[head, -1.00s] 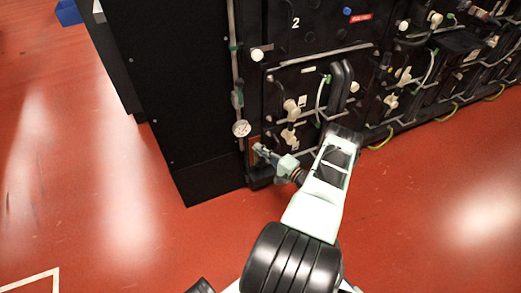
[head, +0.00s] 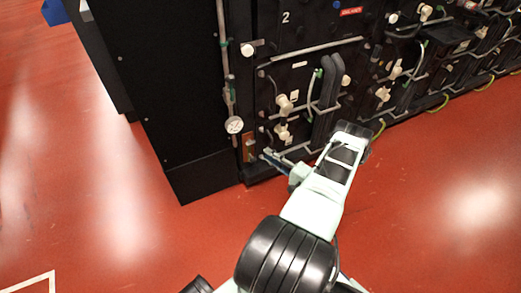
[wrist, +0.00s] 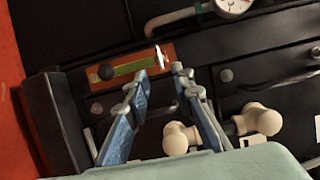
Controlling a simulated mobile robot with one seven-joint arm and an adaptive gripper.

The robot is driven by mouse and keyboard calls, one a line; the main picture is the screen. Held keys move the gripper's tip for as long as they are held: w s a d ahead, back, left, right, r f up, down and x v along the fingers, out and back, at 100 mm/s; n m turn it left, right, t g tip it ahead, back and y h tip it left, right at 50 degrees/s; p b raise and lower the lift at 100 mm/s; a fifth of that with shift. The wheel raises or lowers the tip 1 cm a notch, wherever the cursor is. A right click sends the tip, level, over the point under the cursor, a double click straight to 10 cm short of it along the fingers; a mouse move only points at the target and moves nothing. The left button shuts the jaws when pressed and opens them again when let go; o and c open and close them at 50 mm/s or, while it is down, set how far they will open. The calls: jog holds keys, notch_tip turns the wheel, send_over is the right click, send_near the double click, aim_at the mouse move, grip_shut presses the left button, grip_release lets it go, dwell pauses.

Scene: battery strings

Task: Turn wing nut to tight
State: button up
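A round white gauge (head: 234,125) on a vertical pipe is above the plate. Cream valve fittings (wrist: 262,119) stick out right of my fingers. A black cabinet side (head: 165,100) stands at left. The red floor in front is open.

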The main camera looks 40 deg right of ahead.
jog(key=shift+s+d, duration=0.15)
jog(key=shift+s, duration=0.6)
jog(key=shift+s+d, duration=0.1)
jog(key=shift+s, duration=0.6)
